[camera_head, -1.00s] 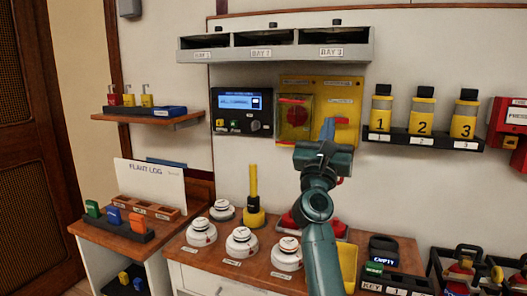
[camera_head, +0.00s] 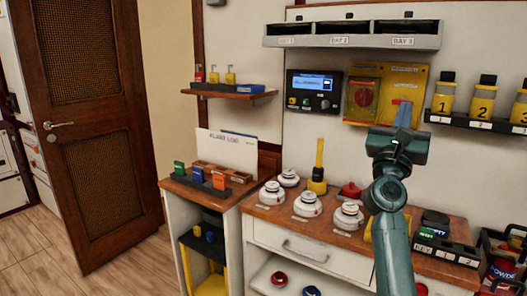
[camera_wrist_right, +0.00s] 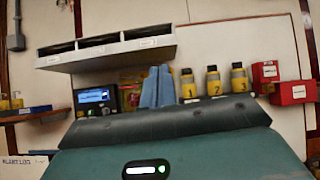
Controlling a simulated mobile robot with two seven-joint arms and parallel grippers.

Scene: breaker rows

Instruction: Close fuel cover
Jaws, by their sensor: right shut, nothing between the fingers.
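A yellow panel (camera_head: 410,76) is fixed to the back wall, right of a dark unit with a blue screen. On its left half a yellow-green, see-through cover (camera_head: 362,84) stands in front of a round red part (camera_head: 363,98). I cannot tell whether this cover is latched. My right gripper (camera_head: 403,114) is shut and empty, its blue fingers pointing up in front of the panel's right half and hiding part of it. In the right wrist view the shut fingers (camera_wrist_right: 157,86) hide most of the panel. My left gripper is not in view.
A grey three-bay shelf (camera_head: 352,42) hangs above the panel. Numbered yellow bottles (camera_head: 482,100) stand on a shelf to the right. White round devices (camera_head: 307,204) and a yellow upright tool (camera_head: 318,168) stand on the counter below. A brown door (camera_head: 90,120) is at left.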

